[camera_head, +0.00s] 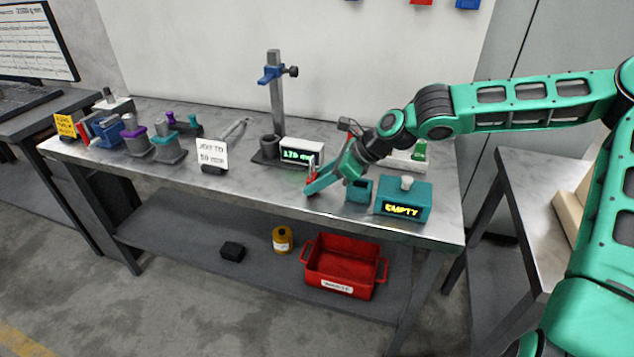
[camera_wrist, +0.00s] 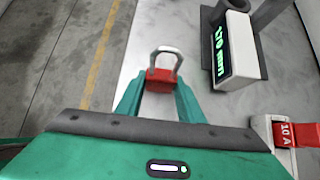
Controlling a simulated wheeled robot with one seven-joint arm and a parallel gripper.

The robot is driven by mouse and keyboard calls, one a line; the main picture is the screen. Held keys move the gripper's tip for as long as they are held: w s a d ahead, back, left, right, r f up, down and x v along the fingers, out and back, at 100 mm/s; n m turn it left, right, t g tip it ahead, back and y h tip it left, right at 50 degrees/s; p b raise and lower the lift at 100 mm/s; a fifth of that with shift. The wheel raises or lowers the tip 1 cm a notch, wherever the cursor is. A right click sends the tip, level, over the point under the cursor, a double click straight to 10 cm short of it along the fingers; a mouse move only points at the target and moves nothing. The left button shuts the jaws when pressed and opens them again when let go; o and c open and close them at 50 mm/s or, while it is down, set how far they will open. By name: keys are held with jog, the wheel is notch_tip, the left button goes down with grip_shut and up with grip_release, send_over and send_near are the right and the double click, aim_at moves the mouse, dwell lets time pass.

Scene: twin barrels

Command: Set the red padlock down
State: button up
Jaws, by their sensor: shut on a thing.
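The red padlock (camera_wrist: 160,76) has a silver shackle, which stands out away from my gripper in the wrist view. My gripper (camera_wrist: 158,90) is shut on its red body, with one green finger on each side. In the head view my gripper (camera_head: 312,187) reaches down and left to the front part of the metal workbench (camera_head: 260,190). The padlock is small there and mostly hidden by the fingers. I cannot tell whether the padlock touches the bench top.
A stand with a lit display (camera_head: 302,152) is behind my gripper. A teal box reading EMPTY (camera_head: 404,200) stands to the right. A white sign (camera_head: 212,155) stands to the left. A red crate (camera_head: 343,267) is on the lower shelf. Bare bench lies left of my gripper.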

jog(key=shift+f, duration=0.2)
jog(key=o, duration=1)
jog(key=v, duration=1.2)
jog(key=shift+s, duration=0.1)
